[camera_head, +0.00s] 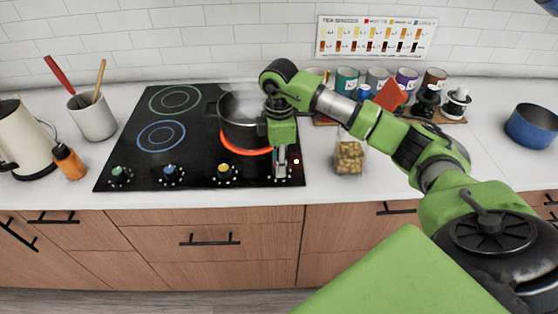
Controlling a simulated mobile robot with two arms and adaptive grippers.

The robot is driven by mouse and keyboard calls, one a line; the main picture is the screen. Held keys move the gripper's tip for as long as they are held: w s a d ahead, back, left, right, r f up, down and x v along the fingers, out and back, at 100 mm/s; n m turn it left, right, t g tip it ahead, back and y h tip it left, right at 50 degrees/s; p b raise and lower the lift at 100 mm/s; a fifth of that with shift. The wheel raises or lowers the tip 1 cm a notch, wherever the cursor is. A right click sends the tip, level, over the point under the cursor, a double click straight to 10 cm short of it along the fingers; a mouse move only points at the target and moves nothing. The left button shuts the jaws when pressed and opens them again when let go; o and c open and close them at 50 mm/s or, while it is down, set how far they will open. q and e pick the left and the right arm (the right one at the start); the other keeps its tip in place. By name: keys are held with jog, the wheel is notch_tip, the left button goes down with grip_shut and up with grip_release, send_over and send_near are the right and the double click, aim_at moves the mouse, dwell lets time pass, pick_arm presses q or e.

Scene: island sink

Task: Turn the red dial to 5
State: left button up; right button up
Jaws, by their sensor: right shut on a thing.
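The black cooktop (205,150) lies on the white counter with a row of dials along its front edge. A green-marked dial (120,175), a blue-marked dial (171,174) and a yellow-marked dial (223,173) show left of my right gripper. My right gripper (281,172) points down at the right end of this row and is shut on the dial there, mostly hidden behind the fingers. I cannot read that dial's colour or setting. A burner ring (234,148) glows red beneath a dark pot (239,123). My left gripper is not in view.
A glass jar (349,157) stands right of the cooktop. A blue pot (532,126) is at the far right. A kettle (22,138), orange bottle (69,162) and utensil crock (92,119) are left. A chart (376,37) hangs behind.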

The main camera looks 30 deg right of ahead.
jog(key=m+p, duration=0.1)
jog(key=m, duration=0.4)
jog(key=shift+r, duration=0.15)
jog(key=shift+w+m, duration=0.1)
jog(key=shift+m, duration=0.3)
jog(key=o, duration=1.1)
jog(key=shift+r, duration=0.1)
notch_tip(320, 180, up, 7)
jog(key=shift+r, duration=0.1)
